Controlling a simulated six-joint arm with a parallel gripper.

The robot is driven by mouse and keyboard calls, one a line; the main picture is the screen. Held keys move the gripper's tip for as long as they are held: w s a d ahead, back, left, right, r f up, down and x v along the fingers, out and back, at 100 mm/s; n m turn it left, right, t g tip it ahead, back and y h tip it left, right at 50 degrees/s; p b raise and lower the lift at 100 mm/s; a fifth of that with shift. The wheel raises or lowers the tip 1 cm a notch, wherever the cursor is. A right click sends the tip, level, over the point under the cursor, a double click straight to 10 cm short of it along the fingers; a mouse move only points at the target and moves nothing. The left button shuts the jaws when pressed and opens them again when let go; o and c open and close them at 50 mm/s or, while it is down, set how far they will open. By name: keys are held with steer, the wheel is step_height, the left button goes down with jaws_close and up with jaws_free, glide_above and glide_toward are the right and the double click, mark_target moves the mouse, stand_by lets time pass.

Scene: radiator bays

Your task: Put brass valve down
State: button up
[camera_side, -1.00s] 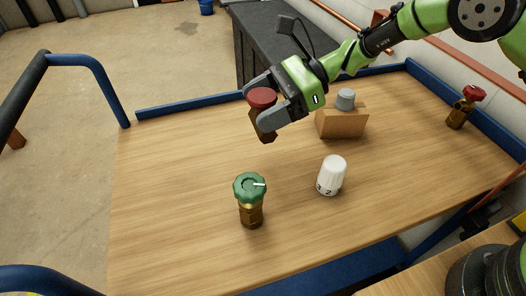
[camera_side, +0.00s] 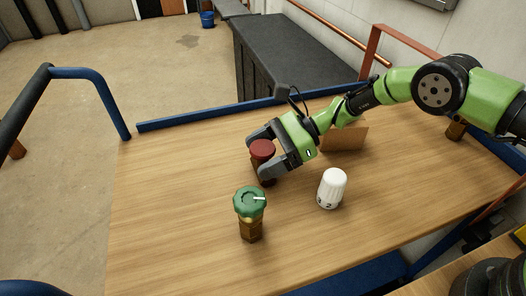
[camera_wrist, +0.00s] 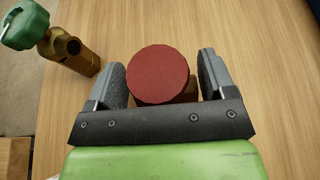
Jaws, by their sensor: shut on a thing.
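A brass valve with a dark red cap (camera_side: 262,149) stands upright between the fingers of my gripper (camera_side: 271,163). In the wrist view its round red cap (camera_wrist: 157,75) fills the space between the two grey fingers and hides most of the brass body. My gripper is shut on this valve, low over the wooden table. The valve's lower end is at or very near the tabletop; I cannot tell whether it touches. Another brass valve with a green cap (camera_side: 250,203) stands nearer the camera; it also shows in the wrist view (camera_wrist: 66,46), at top left.
A white numbered thermostat head (camera_side: 332,188) stands to the right of my gripper. A cardboard box (camera_side: 346,138) is behind, partly hidden by my arm. A brass body (camera_side: 456,130) shows at far right under my arm. Blue rails edge the table (camera_side: 170,225); its left part is clear.

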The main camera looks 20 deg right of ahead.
steer(key=o, duration=1.2)
steer(key=shift+r, duration=0.15)
steer(key=v, duration=1.2)
step_height(320, 180, up, 10)
steer(key=s+d+n+h, duration=0.2)
steer(key=s+n+h, duration=0.1)
steer(key=n, duration=0.1)
steer(key=s+d+r+n+t+h, duration=0.45)
steer(key=s+r+n, duration=0.25)
steer(key=s+r, duration=0.65)
steer(key=s+d+n+t+h, duration=0.2)
steer(key=s+d+n+h, duration=0.1)
steer(key=s, duration=0.5)
steer(key=shift+s+d+f+t+h, duration=0.35)
steer(key=shift+d+f+h, duration=0.1)
steer(key=shift+d, duration=0.45)
